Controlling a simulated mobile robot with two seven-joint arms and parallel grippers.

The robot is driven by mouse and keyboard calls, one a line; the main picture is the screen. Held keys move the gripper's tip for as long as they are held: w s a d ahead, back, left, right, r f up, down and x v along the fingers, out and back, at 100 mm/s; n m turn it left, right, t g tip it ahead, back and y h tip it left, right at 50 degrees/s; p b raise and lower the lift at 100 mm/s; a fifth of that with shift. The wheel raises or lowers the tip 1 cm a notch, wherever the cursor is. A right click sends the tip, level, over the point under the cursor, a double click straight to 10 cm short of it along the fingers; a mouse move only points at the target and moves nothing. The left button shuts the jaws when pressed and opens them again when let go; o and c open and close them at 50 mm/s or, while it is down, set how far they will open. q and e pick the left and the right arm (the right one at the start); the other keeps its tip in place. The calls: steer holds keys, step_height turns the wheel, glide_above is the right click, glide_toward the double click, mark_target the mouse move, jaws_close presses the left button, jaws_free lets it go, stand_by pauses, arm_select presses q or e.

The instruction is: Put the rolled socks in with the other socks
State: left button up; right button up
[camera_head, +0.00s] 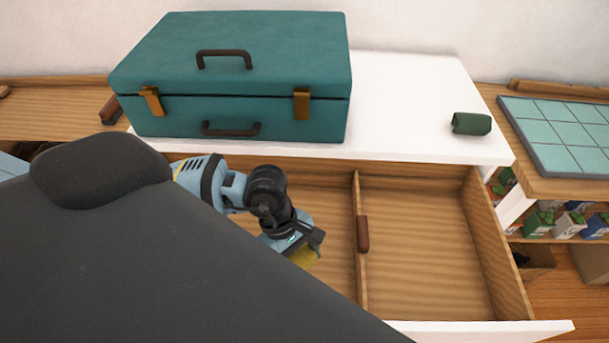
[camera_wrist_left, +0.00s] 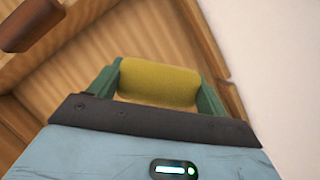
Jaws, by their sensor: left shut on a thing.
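My left gripper (camera_head: 307,248) is shut on a yellow roll (camera_head: 304,259), which looks like rolled socks. In the left wrist view the yellow roll (camera_wrist_left: 158,82) sits crosswise between the two green fingers. The gripper is over the left compartment of the open wooden drawer (camera_head: 335,215), left of its divider (camera_head: 358,190). I cannot tell its exact height above the floor of the drawer. A dark green roll (camera_head: 471,123) lies on the white top to the right. The right compartment (camera_head: 425,240) is empty where I see it. My arm hides much of the left compartment. My right gripper is not in view.
A closed teal suitcase (camera_head: 235,75) stands on the white dresser top (camera_head: 410,100). A brown rounded piece (camera_head: 363,234) sits at the divider. A teal tiled board (camera_head: 570,135) lies on a wooden surface at right, with small cartons (camera_head: 537,222) on the shelf below.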

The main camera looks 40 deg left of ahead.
arm_select(q)
steer(key=shift+f, duration=4.25)
steer(key=shift+f, duration=0.1)
steer(key=o, duration=1)
steer(key=shift+c, duration=0.2)
steer(key=shift+r, duration=0.2)
steer(key=v, duration=1.2)
steer(key=shift+f, duration=0.1)
